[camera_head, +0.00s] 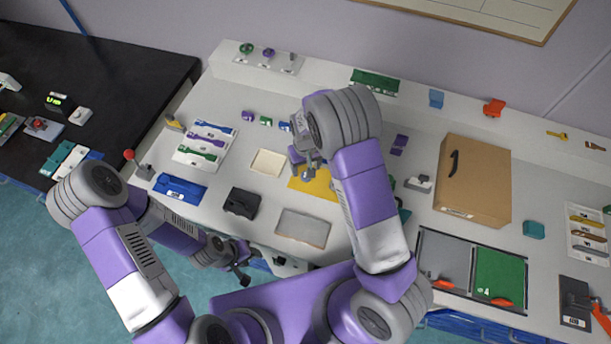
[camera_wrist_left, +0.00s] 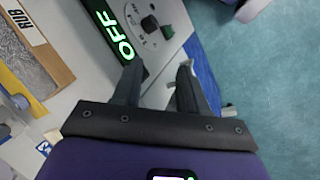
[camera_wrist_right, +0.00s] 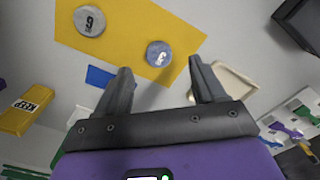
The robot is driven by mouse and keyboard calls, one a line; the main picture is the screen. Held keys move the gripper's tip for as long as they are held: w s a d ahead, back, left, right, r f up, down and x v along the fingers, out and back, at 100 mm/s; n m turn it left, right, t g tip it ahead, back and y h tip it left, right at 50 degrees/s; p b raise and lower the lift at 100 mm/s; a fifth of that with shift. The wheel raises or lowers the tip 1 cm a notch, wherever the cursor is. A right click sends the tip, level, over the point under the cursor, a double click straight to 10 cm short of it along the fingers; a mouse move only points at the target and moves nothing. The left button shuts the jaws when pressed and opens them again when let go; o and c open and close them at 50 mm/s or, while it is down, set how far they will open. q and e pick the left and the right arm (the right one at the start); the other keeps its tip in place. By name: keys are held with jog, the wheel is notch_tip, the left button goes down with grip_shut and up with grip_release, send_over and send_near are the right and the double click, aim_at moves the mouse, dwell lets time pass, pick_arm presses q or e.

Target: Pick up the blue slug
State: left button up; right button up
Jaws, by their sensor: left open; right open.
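A round blue-grey disc marked with a number (camera_wrist_right: 158,53), the likeliest blue slug, lies on a yellow mat (camera_wrist_right: 122,40) in the right wrist view. A grey disc (camera_wrist_right: 90,20) lies on the same mat to its left. My right gripper (camera_wrist_right: 160,68) is open and empty, with the blue-grey disc showing between its fingertips; the height above it is hard to tell. In the head view my right gripper (camera_head: 308,170) is over the yellow mat (camera_head: 314,187), and its arm hides the discs. My left gripper (camera_head: 242,272) is open and empty at the bench's front edge.
A cream tray (camera_head: 268,163) and a black box (camera_head: 242,203) stand left of the mat. A grey-topped tray (camera_head: 302,228) lies in front. A cardboard box (camera_head: 474,180) stands to the right. A lit OFF display (camera_wrist_left: 112,28) is near my left gripper.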

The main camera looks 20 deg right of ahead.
notch_tip(320, 180, down, 5)
jog(key=shift+w+d+f, duration=0.1)
jog(key=c, duration=1.1)
